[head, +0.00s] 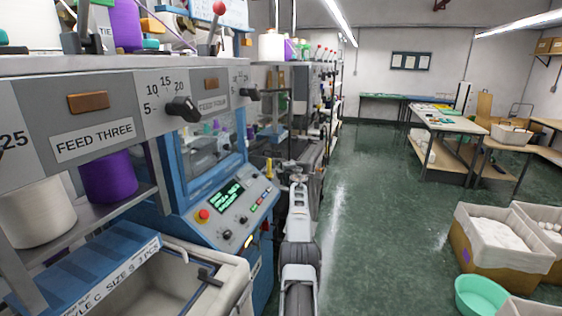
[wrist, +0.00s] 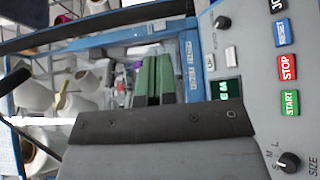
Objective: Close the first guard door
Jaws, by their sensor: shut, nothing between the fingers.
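The first guard door (head: 207,150) is a blue-framed clear panel on the nearest knitting machine in the head view, above the sloping control panel. Its blue frame (wrist: 115,43) also shows in the wrist view, with a label strip on one side. I cannot tell how far it stands open. My gripper (wrist: 154,62) shows in the wrist view as two green fingers close together, empty, in front of the frame; I cannot tell whether they touch it. In the head view my arm rises just right of the machine, and its fingertips are hard to make out.
The control panel (head: 229,207) has a red stop knob, a green display and several buttons; it is close beside my gripper in the wrist view (wrist: 260,75). A fabric bin (head: 190,272) stands at front left. Crates (head: 487,262) and a green tub (head: 481,295) stand right. The aisle is clear.

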